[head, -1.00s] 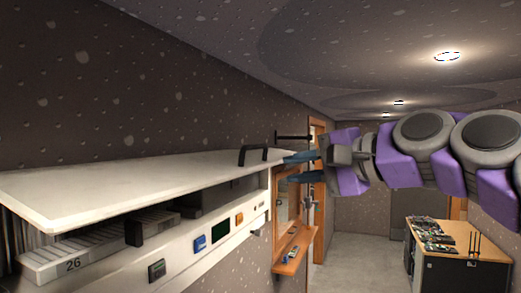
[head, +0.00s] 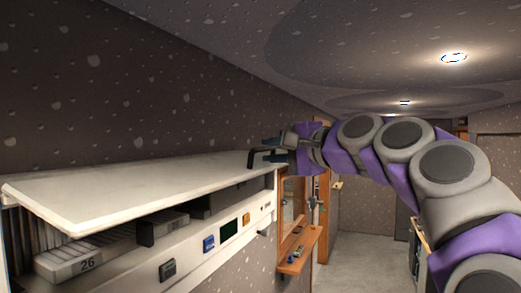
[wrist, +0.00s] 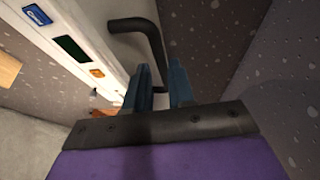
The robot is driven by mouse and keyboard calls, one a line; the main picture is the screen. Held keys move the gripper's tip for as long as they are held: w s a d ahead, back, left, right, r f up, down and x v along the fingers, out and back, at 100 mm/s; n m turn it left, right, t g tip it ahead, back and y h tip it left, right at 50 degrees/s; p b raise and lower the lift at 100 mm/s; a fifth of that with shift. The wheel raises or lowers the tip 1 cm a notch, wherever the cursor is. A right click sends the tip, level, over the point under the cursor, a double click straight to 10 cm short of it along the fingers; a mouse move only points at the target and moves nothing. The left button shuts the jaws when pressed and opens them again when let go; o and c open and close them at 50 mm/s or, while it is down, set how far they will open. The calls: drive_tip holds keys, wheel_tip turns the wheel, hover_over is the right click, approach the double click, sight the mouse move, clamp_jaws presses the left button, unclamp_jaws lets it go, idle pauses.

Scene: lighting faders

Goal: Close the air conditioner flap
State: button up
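The air conditioner flap (head: 130,186) is a white panel that stands raised, with an open gap below its front edge. A black handle (head: 253,158) is on its far right end; the handle also shows in the wrist view (wrist: 151,40). My gripper (head: 274,149) is at the handle, with its blue fingers pointing left in the head view. In the wrist view, the fingers (wrist: 162,88) are apart, and the lower part of the handle reaches toward the space between them. I cannot tell whether they touch it.
The white air conditioner body (head: 188,263) below the flap carries small dark, blue and orange controls. A wooden-framed opening with a ledge (head: 298,252) is on the wall beyond it. The grey floor (head: 350,262) to the right looks clear.

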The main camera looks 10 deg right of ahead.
sight(258, 164)
drive_tip(key=x, duration=0.3)
drive_tip(key=a+x, duration=0.1)
drive_tip(key=x, duration=0.1)
drive_tip(key=shift+s, duration=0.25)
drive_tip(key=shift+w+d, duration=0.15)
drive_tip(key=shift+d, duration=0.5)
drive_tip(key=shift+c, duration=1.2)
clamp_jaws()
